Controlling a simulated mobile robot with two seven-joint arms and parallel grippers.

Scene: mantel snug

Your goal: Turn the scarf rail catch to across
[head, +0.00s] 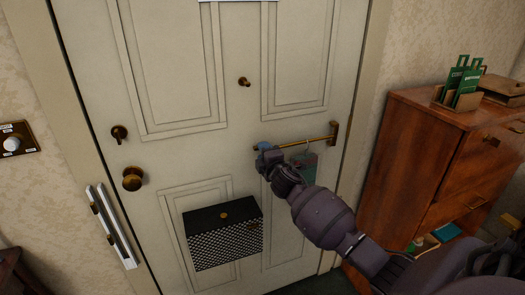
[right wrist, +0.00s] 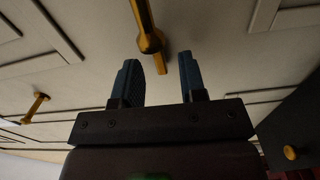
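The brass scarf rail (head: 310,142) is fixed to the cream panelled door and runs left from its bracket. My right gripper (right wrist: 160,65) is open, with one blue finger on each side of the catch. I see a gap on both sides but cannot tell the depth. My left gripper is not in view.
A greenish item (head: 308,160) hangs from the rail, partly behind my right arm. A black chequered box (head: 222,232) is on the door below left. A brass knob (head: 133,178) is at the door's left. A wooden cabinet (head: 415,150) stands at right.

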